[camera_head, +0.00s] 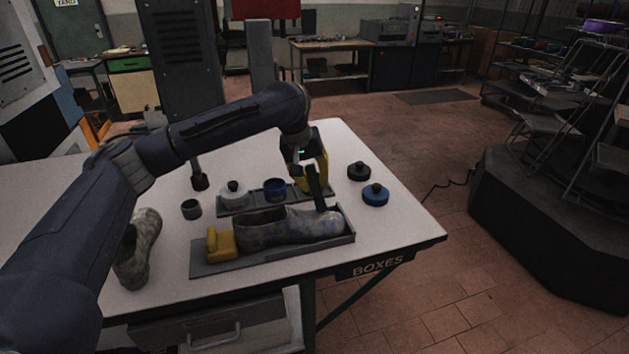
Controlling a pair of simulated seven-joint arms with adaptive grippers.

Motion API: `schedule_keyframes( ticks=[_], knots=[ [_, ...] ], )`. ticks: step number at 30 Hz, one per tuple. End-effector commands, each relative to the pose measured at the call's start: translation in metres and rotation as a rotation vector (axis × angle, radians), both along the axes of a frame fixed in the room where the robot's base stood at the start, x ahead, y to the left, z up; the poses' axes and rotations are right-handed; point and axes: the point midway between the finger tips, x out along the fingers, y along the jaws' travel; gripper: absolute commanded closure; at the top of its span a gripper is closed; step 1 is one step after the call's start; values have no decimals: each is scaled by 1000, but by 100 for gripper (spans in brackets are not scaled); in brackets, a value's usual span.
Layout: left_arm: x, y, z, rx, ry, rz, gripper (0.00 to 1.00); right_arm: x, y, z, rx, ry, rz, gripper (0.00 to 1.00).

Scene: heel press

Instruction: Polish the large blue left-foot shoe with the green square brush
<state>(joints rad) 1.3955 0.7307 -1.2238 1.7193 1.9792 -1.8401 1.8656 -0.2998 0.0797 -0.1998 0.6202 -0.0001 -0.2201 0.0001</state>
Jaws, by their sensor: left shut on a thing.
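A mottled blue-grey shoe (275,230) lies in a grey tray (342,238) on the white table, with its toe to the right. A yellow block (220,244) stands at its heel end. My left gripper (317,178), with yellow fingers, is above the toe. It is shut on a dark upright brush (318,197), whose lower end is at the shoe's toe; I cannot tell whether it touches. The brush's green colour and square shape do not show clearly. A second, greyish shoe (144,250) stands at the left, partly hidden by my left arm. My right gripper is not in view.
Behind the shoe, a narrow grey rack (252,198) holds a white jar (234,195) and a blue jar (275,190). A black lid (358,171) and a blue lid (376,195) lie at the right. A dark cup (191,209) stands left. The table's right corner is clear.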

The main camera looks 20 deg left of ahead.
Motion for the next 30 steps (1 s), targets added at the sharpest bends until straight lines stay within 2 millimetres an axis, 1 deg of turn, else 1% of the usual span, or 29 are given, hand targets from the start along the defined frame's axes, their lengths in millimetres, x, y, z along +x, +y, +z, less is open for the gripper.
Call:
schedule_keyframes(
  ticks=[19, 23, 30],
  knots=[
    [-24, -16, -2, 1, 0, -1, 100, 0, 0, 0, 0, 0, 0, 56],
    [-22, -15, -2, 1, 1, 1, 100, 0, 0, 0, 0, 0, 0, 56],
    [-12, -8, -1, 1, 1, 2, 100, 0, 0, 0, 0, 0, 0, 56]
  ],
)
